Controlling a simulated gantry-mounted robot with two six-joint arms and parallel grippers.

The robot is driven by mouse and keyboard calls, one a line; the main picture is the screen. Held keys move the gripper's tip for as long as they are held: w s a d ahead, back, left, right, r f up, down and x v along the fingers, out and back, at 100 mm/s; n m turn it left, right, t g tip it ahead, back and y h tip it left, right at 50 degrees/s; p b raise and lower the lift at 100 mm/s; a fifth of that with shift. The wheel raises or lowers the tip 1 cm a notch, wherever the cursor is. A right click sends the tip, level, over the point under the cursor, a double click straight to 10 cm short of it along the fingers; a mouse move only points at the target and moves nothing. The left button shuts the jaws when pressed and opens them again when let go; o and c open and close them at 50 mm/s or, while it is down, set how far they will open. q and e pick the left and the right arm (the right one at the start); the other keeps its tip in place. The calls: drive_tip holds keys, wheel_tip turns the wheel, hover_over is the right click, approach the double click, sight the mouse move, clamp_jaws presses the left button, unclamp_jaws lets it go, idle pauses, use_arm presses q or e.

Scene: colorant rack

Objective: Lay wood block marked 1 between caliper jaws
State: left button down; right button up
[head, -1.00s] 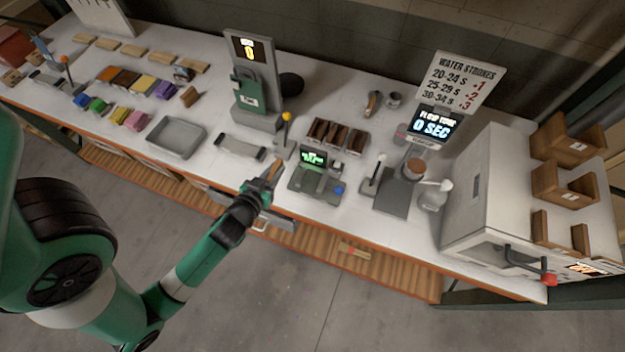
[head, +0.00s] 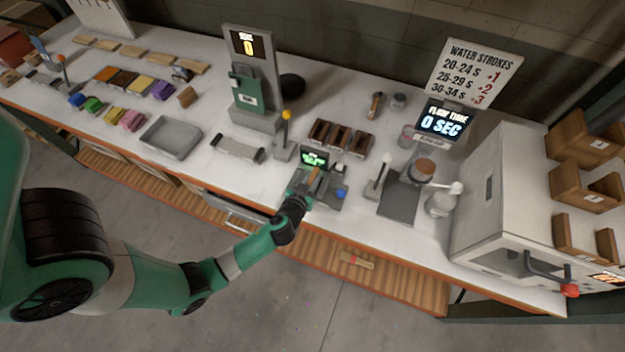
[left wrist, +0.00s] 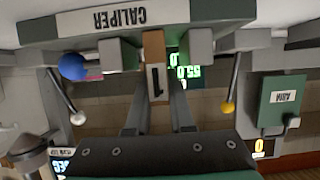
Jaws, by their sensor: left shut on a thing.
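The wood block marked 1 (left wrist: 155,66) is upright in the left wrist view, with its dark mark facing the camera. My left gripper (left wrist: 157,92) is shut on it. The caliper (left wrist: 235,14) lies beyond, its label upside down. In the head view my left gripper (head: 308,192) and the block (head: 314,176) are over the caliper (head: 328,198). Whether the block touches the caliper bed is unclear.
The caliper has a green-lit display (head: 314,157) and a blue knob (head: 341,194). A yellow-knobbed lever (head: 286,116) stands to the left, a white-knobbed lever (head: 387,159) to the right. Dark brown blocks (head: 338,137) sit behind. A grey tray (head: 170,139) lies further left.

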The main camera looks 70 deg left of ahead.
use_arm(q)
drive_tip(key=shift+r, duration=0.1)
drive_tip(key=c, duration=0.8)
unclamp_jaws()
drive_tip(key=shift+r, duration=0.2)
drive_tip(key=p+v, duration=0.1)
drive_tip(key=v, duration=1)
drive_tip(key=shift+s+d, duration=0.25)
drive_tip(key=shift+d, duration=0.15)
